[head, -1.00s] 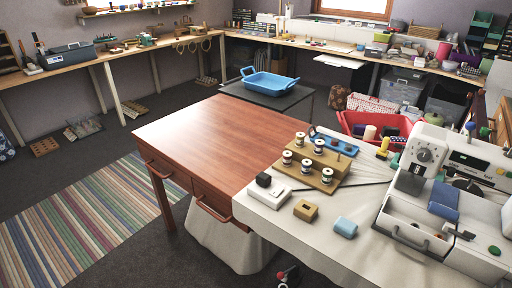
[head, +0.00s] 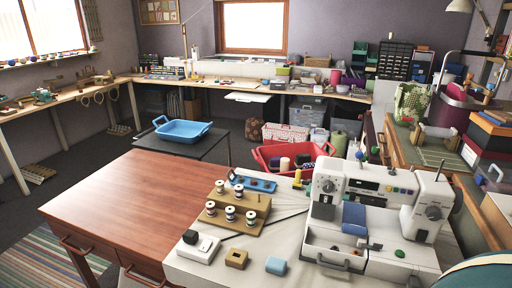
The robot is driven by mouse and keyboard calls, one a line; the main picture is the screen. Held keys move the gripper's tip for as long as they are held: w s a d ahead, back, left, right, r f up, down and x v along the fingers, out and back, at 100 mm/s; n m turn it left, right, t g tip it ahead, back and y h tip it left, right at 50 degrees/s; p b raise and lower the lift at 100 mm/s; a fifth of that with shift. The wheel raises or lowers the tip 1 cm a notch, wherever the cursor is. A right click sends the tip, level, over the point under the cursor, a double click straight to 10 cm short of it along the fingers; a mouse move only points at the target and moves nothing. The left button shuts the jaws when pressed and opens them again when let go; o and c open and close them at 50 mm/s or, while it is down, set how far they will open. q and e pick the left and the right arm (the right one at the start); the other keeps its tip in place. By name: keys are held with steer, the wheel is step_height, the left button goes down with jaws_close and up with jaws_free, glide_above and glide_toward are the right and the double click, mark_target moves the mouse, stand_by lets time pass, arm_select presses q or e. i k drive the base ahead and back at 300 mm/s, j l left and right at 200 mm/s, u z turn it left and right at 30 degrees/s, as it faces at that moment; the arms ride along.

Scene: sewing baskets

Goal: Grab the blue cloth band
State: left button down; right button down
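A small light blue rounded piece (head: 275,265) lies on the white cloth-covered table top near the front, just left of the sewing machine. A darker blue folded piece (head: 354,217) rests on the front of the white sewing machine (head: 345,190). Both are blue and small in the picture; I cannot tell for certain which is the cloth band. Neither of my grippers shows in the head view.
A tan block (head: 236,258) and a white box with a black knob (head: 198,246) lie left of the light blue piece. A wooden spool stand (head: 240,213) is behind. The brown table top (head: 135,195) is clear. A red basket (head: 270,160) stands behind the machine.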

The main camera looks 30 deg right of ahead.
mark_target(354, 218)
steer(key=z, duration=1.7)
